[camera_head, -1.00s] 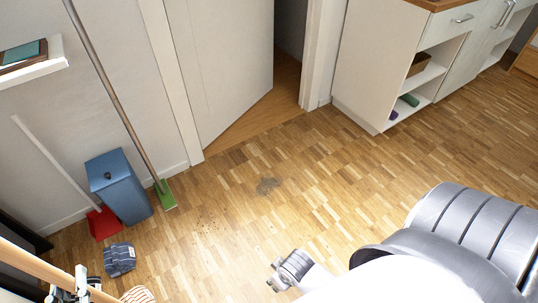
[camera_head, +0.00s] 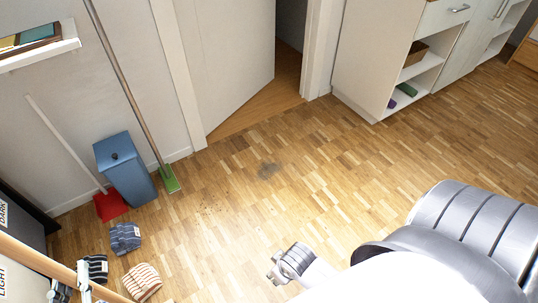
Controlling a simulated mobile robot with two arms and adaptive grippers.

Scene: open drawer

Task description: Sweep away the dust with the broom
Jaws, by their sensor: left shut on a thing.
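A grey dust patch (camera_head: 268,170) lies on the wooden floor in front of the doorway, with finer dark specks (camera_head: 205,208) nearer to me. A green broom head (camera_head: 169,179) stands on the floor by the wall, its long thin handle (camera_head: 118,70) leaning up against the wall. The pole's ends are out of view. My right gripper (camera_head: 276,268) is low in the middle, well short of the dust; its finger opening is unclear.
A blue bin (camera_head: 127,170) and a red dustpan (camera_head: 110,205) with a white handle stand by the wall. Several striped cloths, including a blue one (camera_head: 125,238) and an orange one (camera_head: 142,282), lie at lower left. A white cabinet (camera_head: 375,60) stands right. Mid-floor is clear.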

